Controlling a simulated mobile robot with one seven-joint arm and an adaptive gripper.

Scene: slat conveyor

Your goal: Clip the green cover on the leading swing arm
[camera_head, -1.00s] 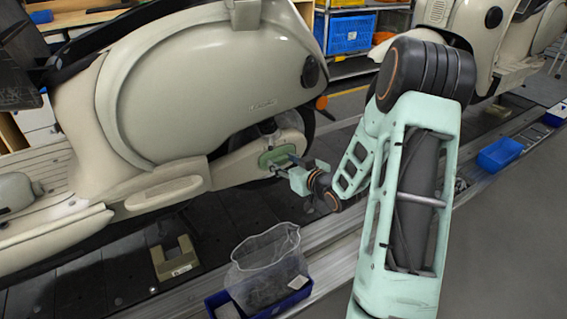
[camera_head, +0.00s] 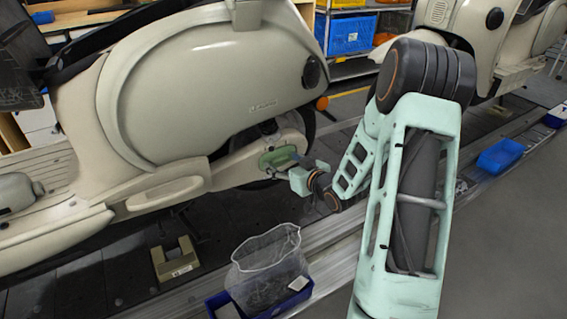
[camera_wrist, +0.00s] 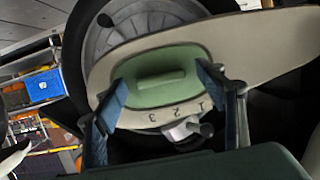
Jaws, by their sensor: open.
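The green cover (camera_head: 279,157) lies on the swing arm (camera_head: 240,166) of the nearer cream scooter. In the wrist view the cover (camera_wrist: 160,80) is an oval with a raised bar across its middle, lying flat against the cream swing arm (camera_wrist: 225,45). The digits 1, 2, 3 show on the arm below it. My gripper (camera_wrist: 162,86) is open, with one blue-padded finger at each end of the cover. I cannot tell whether the pads touch it. In the head view my gripper (camera_head: 282,168) is right at the cover, its fingers small and partly hidden.
A blue bin (camera_head: 216,309) with a clear bag (camera_head: 266,262) stands below my gripper by the conveyor rail. A beige block (camera_head: 175,262) sits on the slats. Another cream scooter (camera_head: 463,25) and a blue bin (camera_head: 500,155) are to the right. The wheel (camera_wrist: 100,45) is behind the swing arm.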

